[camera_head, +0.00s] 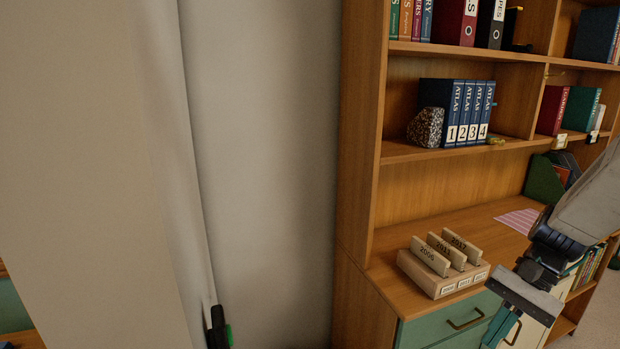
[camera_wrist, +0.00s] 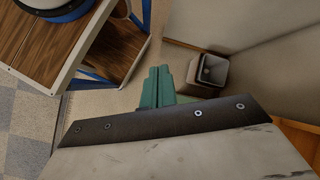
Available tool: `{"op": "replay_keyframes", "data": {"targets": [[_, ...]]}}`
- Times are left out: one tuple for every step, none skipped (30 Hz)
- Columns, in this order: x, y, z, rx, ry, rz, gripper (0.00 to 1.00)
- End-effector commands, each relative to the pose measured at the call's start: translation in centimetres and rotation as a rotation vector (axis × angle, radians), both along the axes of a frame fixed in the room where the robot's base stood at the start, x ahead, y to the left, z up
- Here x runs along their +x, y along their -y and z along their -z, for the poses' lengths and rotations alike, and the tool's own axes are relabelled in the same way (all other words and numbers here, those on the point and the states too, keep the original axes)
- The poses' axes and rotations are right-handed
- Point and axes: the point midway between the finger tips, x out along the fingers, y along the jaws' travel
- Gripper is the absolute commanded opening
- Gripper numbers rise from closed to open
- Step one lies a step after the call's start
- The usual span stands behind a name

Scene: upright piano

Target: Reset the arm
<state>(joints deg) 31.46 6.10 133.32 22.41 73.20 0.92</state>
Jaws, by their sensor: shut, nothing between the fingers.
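My arm reaches in from the right edge of the head view, in front of the bookcase (camera_head: 360,190). My gripper (camera_head: 497,330) points downward at the lower right, in front of the cabinet under the shelves. In the wrist view, its teal fingers (camera_wrist: 157,86) are together with nothing between them. They hang over open floor.
A wooden holder (camera_head: 440,284) with three upright year plates stands on the bookcase's counter, left of my gripper. Atlas volumes (camera_head: 470,112) and a speckled stone (camera_head: 426,127) fill a shelf above. The wrist view shows a bin (camera_wrist: 209,72) and a wood-topped stand (camera_wrist: 52,42).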

Motion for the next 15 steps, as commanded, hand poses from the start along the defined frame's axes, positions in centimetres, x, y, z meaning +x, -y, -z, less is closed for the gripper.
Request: {"op": "replay_keyframes", "data": {"targets": [[-1.0, -1.0, -1.3, -0.052, 0.031, -0.072, 0.0], [-1.5, -1.3, -1.8, -0.082, 0.046, -0.111, 0.0], [-2.3, -1.8, -2.6, -0.121, 0.067, -0.162, 0.0], [-2.8, -2.2, -3.1, -0.15, 0.084, -0.2, 0.0], [-3.4, -2.5, -3.6, -0.179, 0.101, -0.238, 0.0], [-4.1, -2.9, -4.2, -0.216, 0.124, -0.286, 0.0], [-4.6, -3.2, -4.7, -0.243, 0.144, -0.321, 0.0], [-5.2, -3.5, -5.2, -0.27, 0.162, -0.354, 0.0], [-5.8, -3.9, -5.8, -0.305, 0.188, -0.398, 0.0], [-6.3, -4.2, -6.2, -0.331, 0.208, -0.431, 0.0], [-6.8, -4.4, -6.6, -0.356, 0.231, -0.463, 0.0], [-7.4, -4.8, -7.2, -0.388, 0.26, -0.501, 0.0], [-7.9, -5.0, -7.6, -0.411, 0.283, -0.53, 0.0], [-8.3, -5.3, -8.0, -0.433, 0.309, -0.556, 0.0], [-8.9, -5.7, -8.5, -0.459, 0.341, -0.588, 0.0]]}}
